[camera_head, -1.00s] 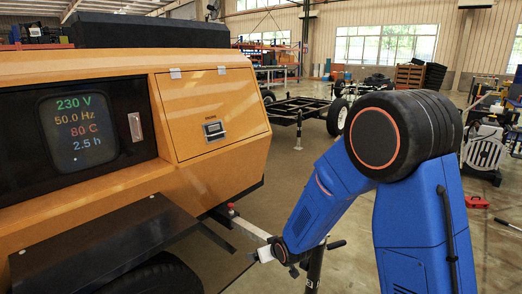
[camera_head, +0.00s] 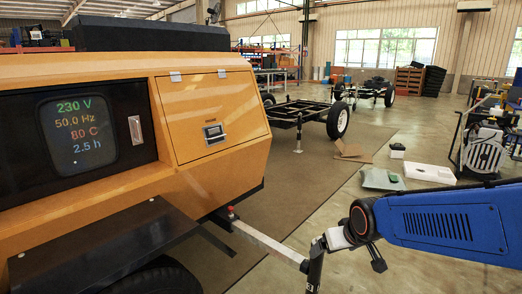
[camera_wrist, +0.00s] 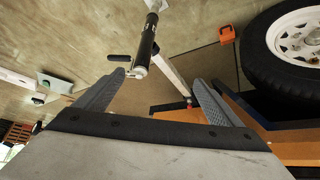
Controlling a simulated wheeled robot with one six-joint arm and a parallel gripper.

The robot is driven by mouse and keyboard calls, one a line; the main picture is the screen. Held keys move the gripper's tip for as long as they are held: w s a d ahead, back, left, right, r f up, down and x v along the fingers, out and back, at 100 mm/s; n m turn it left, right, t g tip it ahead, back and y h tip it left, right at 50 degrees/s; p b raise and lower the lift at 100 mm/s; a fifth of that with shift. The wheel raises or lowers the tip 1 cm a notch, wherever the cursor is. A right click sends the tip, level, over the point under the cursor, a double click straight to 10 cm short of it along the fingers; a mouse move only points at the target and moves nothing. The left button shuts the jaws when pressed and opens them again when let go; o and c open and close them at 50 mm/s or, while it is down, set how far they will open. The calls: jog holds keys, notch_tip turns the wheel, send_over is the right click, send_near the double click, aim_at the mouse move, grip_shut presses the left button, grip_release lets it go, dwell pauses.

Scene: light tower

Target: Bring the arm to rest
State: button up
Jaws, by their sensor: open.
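My gripper (camera_wrist: 158,88) is open in the wrist view, its two grey fingers apart with nothing held between them. The black jack post (camera_wrist: 147,45) and its crank handle show beyond the fingers. In the head view my blue arm comes in low from the right edge, its wrist beside the jack post (camera_head: 315,265). The fingers cannot be made out there. The light tower (camera_head: 215,165) is a yellow-orange cabinet on the left, with a lit readout (camera_head: 78,132) and a closed hatch.
A pale tow bar (camera_head: 268,240) runs from the tower to the jack post. A dark shelf (camera_head: 105,240) juts from the tower's front. A wheeled black chassis (camera_head: 300,110) stands behind. Cardboard and boxes lie on the floor. A white-rimmed wheel (camera_wrist: 298,38) shows in the wrist view.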

jog(key=s+d+r, duration=0.1)
jog(key=s+d, duration=0.1)
jog(key=s, duration=0.5)
jog(key=s+d+r+m+g, duration=0.1)
jog(key=s+d+r, duration=0.1)
jog(key=s, duration=0.5)
jog(key=s+d+r+m+h, duration=0.1)
jog(key=s+d, duration=0.2)
jog(key=s, duration=0.4)
jog(key=shift+s+d+r+g, duration=0.15)
jog(key=shift+d+r+g, duration=0.1)
jog(key=shift+d+g, duration=0.1)
